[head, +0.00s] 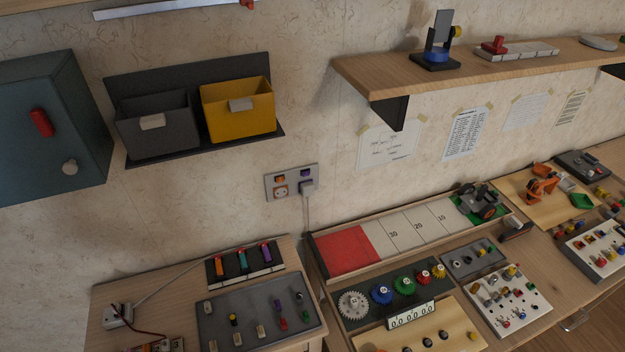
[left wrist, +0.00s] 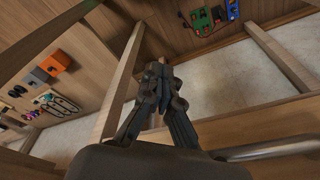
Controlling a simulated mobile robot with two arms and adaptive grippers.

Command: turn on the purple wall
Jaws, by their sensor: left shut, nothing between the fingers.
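A grey wall plate (head: 270,187) is on the wall in the middle of the head view. It carries a small purple switch (head: 306,172) at upper right and an orange switch (head: 280,178) at upper left. Below them are an orange-rimmed socket (head: 281,191) and a dark plug (head: 306,187) with a cord hanging down. The switch's on or off position is too small to tell. My left gripper (left wrist: 157,68) shows only in the left wrist view, fingers together and empty, away from the plate. My right gripper is not in view.
Below the plate, a wooden table bears a box with orange, teal and purple levers (head: 243,262) and a grey switch panel (head: 262,314). Grey and yellow bins (head: 238,108) and a teal cabinet (head: 45,130) hang at left. A wooden shelf (head: 380,72) juts out at upper right.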

